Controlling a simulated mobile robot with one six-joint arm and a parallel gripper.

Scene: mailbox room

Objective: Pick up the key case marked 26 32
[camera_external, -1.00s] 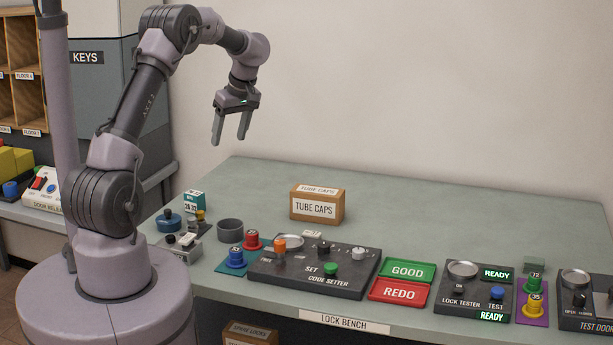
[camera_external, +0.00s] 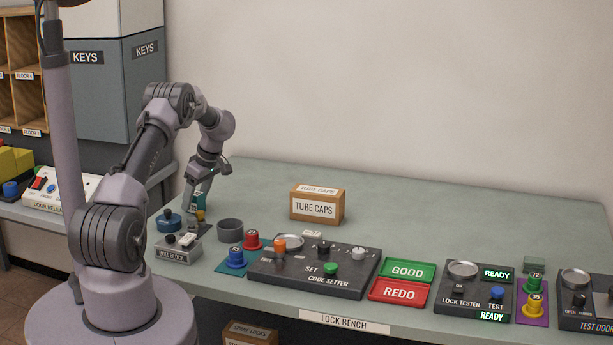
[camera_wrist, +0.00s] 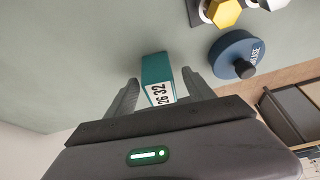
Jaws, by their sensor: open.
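The teal key case (camera_wrist: 155,69) with a white label reading 26 32 stands on the bench in the wrist view. My gripper (camera_wrist: 160,85) is open, with one finger on each side of the case; I cannot tell whether either finger touches it. In the external view my gripper (camera_external: 197,205) is low over the left end of the bench. The case (camera_external: 198,190) shows there only in part, behind my gripper.
A round blue container (camera_external: 168,222) with a knob stands close left of my gripper. A grey block (camera_external: 178,250), a grey cup (camera_external: 230,230) and a yellow piece (camera_wrist: 224,12) are also near. The TUBE CAPS box (camera_external: 317,205) stands farther right. The bench's back is clear.

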